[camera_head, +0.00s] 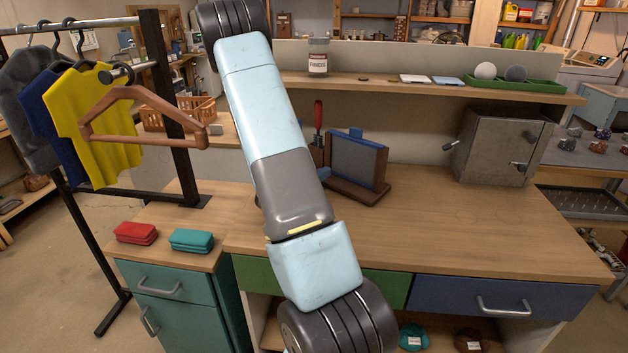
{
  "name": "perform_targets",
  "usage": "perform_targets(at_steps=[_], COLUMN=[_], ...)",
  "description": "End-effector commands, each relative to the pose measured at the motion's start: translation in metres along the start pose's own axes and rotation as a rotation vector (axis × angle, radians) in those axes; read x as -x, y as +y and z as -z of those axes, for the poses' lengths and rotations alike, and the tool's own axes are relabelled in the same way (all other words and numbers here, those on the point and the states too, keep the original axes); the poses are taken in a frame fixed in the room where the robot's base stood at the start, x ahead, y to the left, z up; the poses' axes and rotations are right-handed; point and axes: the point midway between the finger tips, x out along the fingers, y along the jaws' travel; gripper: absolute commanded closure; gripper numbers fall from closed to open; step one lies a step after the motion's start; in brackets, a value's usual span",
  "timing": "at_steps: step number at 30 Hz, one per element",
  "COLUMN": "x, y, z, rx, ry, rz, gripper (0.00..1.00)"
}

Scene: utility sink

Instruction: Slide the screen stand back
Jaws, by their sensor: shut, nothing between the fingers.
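The screen stand (358,197) is a dark wooden base holding an upright framed panel with a blue-grey face (354,163). It stands on the wooden worktop, behind and to the right of my arm, angled toward the right. A red-handled tool (318,118) stands upright at its left, partly behind my arm.
The worktop (460,225) is clear right of the stand up to a grey metal box (497,148). A shelf (400,88) with a jar (318,56) and green tray (515,83) runs above. Red (136,232) and teal cloths (191,240) lie left, near a clothes rack (168,100).

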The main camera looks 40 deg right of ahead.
Motion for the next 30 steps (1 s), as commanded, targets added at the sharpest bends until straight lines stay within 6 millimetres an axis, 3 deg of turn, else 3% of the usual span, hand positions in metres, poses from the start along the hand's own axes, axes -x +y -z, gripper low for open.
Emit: perform_targets(at_steps=[9, 25, 30], x=[-0.029, -0.035, -0.049], y=[0.000, 0.000, 0.000], z=[-0.023, -0.029, -0.043], rx=[-0.002, 0.000, -0.002], ry=[0.001, 0.001, -0.001], rz=[0.000, 0.000, 0.001], gripper=[1.00, 1.00, 1.00])
